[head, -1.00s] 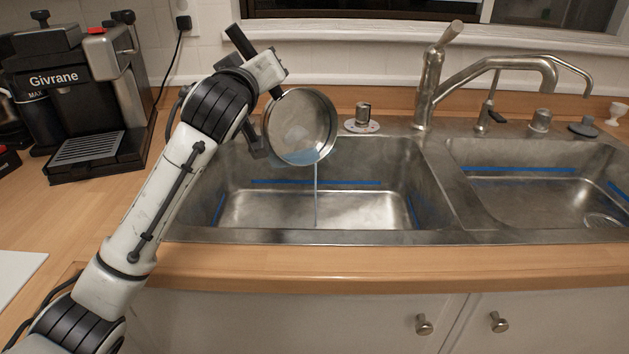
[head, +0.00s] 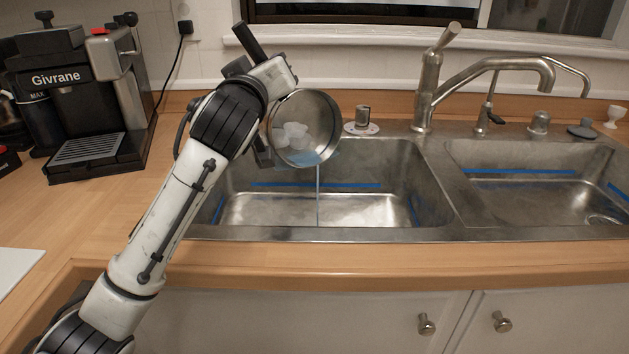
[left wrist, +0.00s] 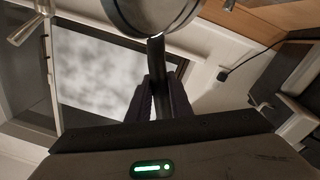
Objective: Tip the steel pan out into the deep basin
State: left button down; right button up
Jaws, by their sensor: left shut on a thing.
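The steel pan (head: 321,112) is tilted steeply over the left basin (head: 385,170), its open side facing my head camera. Pale lumps, perhaps ice (head: 292,136), and some bluish liquid show inside it. A thin stream (head: 318,195) falls from its lower rim into the left basin. My left gripper (head: 268,85) is shut on the pan's dark handle, which sticks up behind it. In the left wrist view the handle (left wrist: 157,65) runs between the fingers (left wrist: 158,95) to the pan's underside (left wrist: 155,12). My right gripper is not in view.
A steel faucet (head: 430,85) stands behind the divider, its spout over the right basin (head: 530,190). A coffee machine (head: 85,100) stands on the wooden counter at left. A drain knob (head: 362,118) sits behind the left basin, close to the pan.

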pick_arm(q)
jog(key=shift+s+d+r+m+t+b, duration=0.1)
jog(key=shift+s+d+m+t+b, duration=0.25)
jog(key=shift+s+b, duration=0.45)
jog(key=shift+s+d+r+m+t+b, duration=0.15)
jog(key=shift+s+d+t+b, duration=0.4)
jog(key=shift+b, duration=0.3)
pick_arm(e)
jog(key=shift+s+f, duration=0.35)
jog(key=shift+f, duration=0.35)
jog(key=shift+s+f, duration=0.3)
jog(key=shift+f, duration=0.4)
pick_arm(q)
jog(key=shift+s+f+b, duration=0.1)
jog(key=shift+s+b, duration=0.15)
jog(key=shift+b, duration=0.1)
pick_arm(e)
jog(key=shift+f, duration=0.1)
pick_arm(q)
jog(key=shift+s, duration=0.1)
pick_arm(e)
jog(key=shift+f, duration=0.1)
pick_arm(q)
jog(key=shift+s+d+m+b, duration=0.2)
jog(key=shift+s+m+b, duration=0.1)
jog(key=shift+b, duration=0.2)
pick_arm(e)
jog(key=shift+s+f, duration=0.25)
